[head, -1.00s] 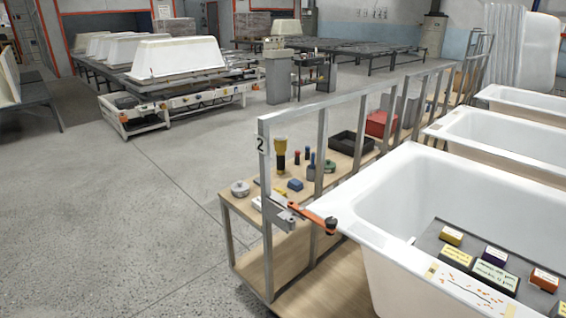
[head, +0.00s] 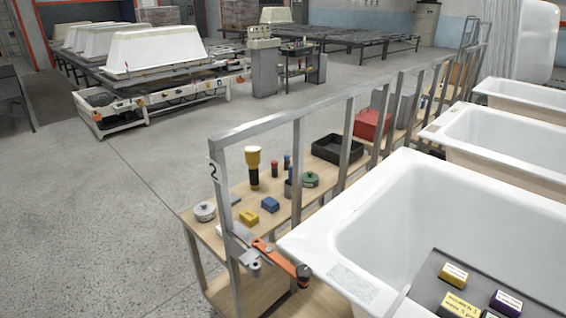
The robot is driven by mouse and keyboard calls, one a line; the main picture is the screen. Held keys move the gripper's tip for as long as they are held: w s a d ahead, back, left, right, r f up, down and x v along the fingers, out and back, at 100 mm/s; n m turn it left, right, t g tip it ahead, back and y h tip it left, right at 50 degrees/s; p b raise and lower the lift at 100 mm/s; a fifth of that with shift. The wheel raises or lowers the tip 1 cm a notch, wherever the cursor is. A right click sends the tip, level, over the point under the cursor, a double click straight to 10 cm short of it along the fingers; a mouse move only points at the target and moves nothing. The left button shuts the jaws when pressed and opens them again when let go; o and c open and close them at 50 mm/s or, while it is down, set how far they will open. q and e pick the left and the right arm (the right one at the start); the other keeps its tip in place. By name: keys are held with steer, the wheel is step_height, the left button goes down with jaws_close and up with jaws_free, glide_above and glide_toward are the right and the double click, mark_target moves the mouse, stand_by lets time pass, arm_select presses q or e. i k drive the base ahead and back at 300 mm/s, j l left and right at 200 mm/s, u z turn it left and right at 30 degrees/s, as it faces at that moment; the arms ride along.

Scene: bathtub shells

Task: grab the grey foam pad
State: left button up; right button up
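Neither of my grippers is in view. A flat grey speckled patch (head: 352,286) lies on the near left corner of the closest white tub's rim; I cannot tell if it is the grey foam pad. A small dark grey piece (head: 235,199) lies on the wooden shelf near a yellow block (head: 249,217), too small to identify.
A metal rail (head: 297,175) runs along the wooden shelf (head: 205,228), with an orange-handled tool (head: 275,258) at its near end. Open floor (head: 100,220) lies left.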

mark_target(235, 199)
steer(key=i+j, duration=0.2)
steer(key=j, duration=0.15)
steer(key=i+j+z, duration=0.15)
steer(key=i+j, duration=0.25)
steer(key=j, duration=0.3)
steer(key=i+j+z, duration=0.15)
steer(key=j, duration=0.2)
steer(key=i+j, duration=0.25)
steer(key=i+j+z, duration=0.15)
steer(key=j, duration=0.35)
